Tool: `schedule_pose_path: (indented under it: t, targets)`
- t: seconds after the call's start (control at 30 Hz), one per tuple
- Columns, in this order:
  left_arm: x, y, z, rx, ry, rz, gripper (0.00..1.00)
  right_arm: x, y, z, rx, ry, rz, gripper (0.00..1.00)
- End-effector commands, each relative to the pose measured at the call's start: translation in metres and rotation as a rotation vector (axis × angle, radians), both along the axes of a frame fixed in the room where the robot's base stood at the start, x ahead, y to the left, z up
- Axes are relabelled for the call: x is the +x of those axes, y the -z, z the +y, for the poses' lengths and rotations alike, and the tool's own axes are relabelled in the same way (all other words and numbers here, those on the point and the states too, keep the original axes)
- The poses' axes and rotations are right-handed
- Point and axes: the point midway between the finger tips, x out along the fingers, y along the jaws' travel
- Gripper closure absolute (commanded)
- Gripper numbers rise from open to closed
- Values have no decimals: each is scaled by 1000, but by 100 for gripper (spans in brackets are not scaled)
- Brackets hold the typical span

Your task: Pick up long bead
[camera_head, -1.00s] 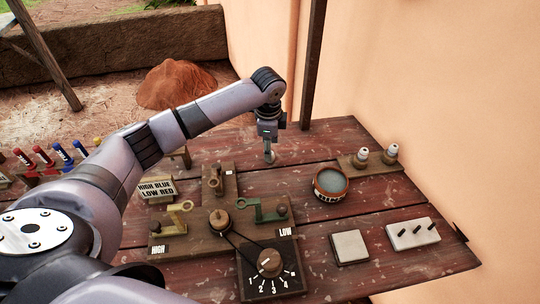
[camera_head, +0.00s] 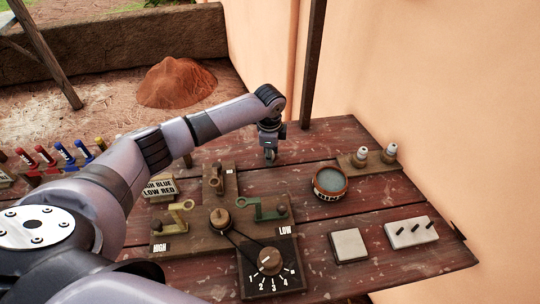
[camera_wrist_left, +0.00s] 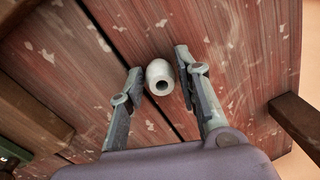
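In the left wrist view a pale, barrel-shaped long bead (camera_wrist_left: 159,77) with a dark hole facing the camera stands over the red-brown planks. My left gripper (camera_wrist_left: 160,62) is open, with one finger on each side of the bead and small gaps visible. In the head view my left gripper (camera_head: 270,154) points down low over the far part of the table. The bead there cannot be made out behind the gripper. My right gripper is in neither view.
Two white pieces sit on a wooden holder (camera_head: 367,163) at right. A round dish (camera_head: 330,183), a pale square block (camera_head: 348,246) and a pegged block (camera_head: 412,232) lie nearer. A dial board (camera_head: 270,280) and small brackets stand in front of the gripper.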

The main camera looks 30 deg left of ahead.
Motion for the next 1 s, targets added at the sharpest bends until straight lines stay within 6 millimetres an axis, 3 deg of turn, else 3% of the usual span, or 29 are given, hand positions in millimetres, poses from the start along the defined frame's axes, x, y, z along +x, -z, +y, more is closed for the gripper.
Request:
schedule_pose_path:
  t: [0.3, 0.67, 0.87, 1.0]
  targets:
    - [0, 0, 0, 0, 0, 0, 92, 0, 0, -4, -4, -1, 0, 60]
    - [1, -6, 0, 0, -1, -2, 93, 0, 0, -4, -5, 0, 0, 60]
    - [1, -32, 0, 0, 1, -4, 93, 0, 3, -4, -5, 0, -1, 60]
    - [2, -66, 0, -1, 0, -7, 93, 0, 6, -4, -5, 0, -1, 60]
